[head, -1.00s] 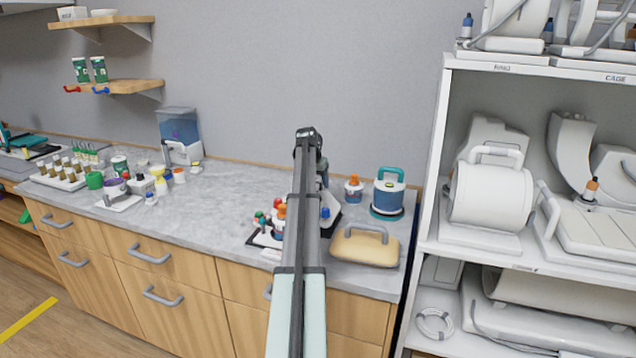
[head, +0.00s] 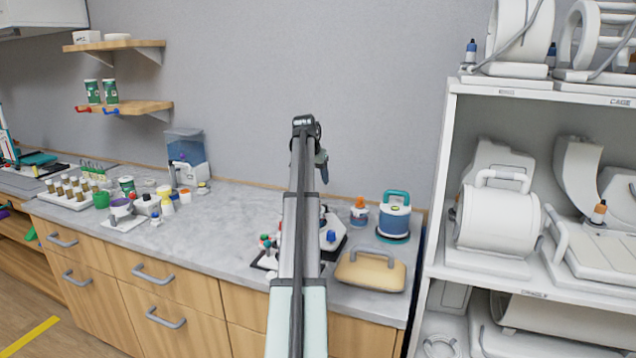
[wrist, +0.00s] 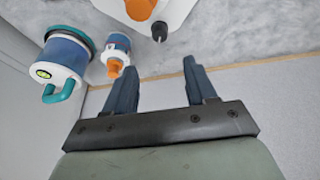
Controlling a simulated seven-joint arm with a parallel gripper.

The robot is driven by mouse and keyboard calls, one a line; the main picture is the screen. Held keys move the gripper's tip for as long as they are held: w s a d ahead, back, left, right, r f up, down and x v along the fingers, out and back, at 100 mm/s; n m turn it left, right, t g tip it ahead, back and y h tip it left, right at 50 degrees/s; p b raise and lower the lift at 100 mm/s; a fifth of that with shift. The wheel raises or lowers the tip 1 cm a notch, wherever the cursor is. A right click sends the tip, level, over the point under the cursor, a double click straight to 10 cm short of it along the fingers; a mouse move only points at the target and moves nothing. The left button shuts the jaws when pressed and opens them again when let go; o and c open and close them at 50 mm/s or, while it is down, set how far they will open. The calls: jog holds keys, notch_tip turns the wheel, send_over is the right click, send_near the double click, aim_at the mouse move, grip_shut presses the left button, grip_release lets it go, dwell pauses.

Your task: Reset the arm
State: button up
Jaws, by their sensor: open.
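My gripper shows in the wrist view (wrist: 160,88) with its two dark blue fingers apart and nothing between them. In the head view my arm reaches forward over the counter, and its end (head: 308,128) stands up in front of the grey wall, above the counter top. The fingers are mostly hidden there behind the arm.
The marble counter (head: 240,205) holds a blue and white canister (head: 395,218), an orange-capped jar (head: 360,212), a tan handled block (head: 370,270) and a white device (head: 333,235) partly behind my arm. A white shelf unit (head: 440,190) stands at right. Wall shelves (head: 140,107) hang at left.

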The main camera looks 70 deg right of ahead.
dwell(0.6)
